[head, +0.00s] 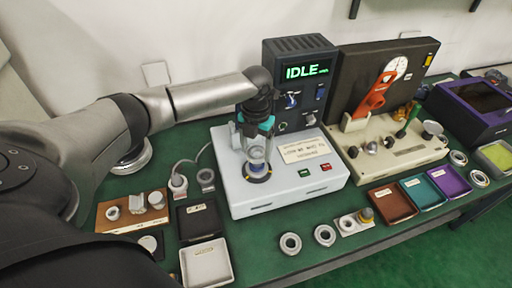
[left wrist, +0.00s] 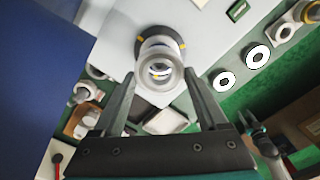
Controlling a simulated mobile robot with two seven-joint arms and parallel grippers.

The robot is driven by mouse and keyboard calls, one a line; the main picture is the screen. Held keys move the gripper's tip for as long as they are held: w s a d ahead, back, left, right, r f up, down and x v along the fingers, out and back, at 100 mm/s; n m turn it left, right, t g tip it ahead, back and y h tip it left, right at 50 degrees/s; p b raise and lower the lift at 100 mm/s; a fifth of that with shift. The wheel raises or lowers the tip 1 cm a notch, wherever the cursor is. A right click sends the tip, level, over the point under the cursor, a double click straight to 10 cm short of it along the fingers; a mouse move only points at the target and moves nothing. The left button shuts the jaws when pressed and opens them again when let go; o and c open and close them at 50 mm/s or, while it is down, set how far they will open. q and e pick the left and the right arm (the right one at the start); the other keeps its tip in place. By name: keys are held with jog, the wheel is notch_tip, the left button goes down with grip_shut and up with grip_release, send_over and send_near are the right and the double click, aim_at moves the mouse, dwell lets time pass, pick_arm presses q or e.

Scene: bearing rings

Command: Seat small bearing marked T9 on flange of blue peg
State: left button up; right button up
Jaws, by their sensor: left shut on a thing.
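My left gripper (head: 257,150) is over the front left of the pale grey machine (head: 290,185). In the left wrist view its fingers (left wrist: 160,82) stand on either side of a pale metal ring (left wrist: 159,73), and it is shut on that ring. The ring is in line with an upright, bluish-clear post, with a dark collar (left wrist: 172,36) with yellow marks at its foot; the collar also shows in the head view (head: 258,177). I cannot tell whether the ring touches the post. No T9 mark is readable, and no clearly blue peg can be made out. A part that looks like my right gripper (left wrist: 256,132) shows at lower right.
Two loose rings (head: 291,243) (head: 325,236) lie on the green table in front of the machine. A black tray (head: 200,221) and a white tray (head: 206,265) are at left. Brown, teal and purple trays (head: 393,203) are at right. The IDLE display box (head: 300,90) stands behind.

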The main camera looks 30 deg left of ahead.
jog(key=shift+r, duration=0.2)
pick_arm(q)
jog(key=shift+f+b, duration=1)
jog(key=shift+f, duration=0.9)
pick_arm(e)
jog(key=shift+f, duration=1.15)
pick_arm(q)
jog(key=o, duration=1.6)
jog(key=shift+c, duration=0.2)
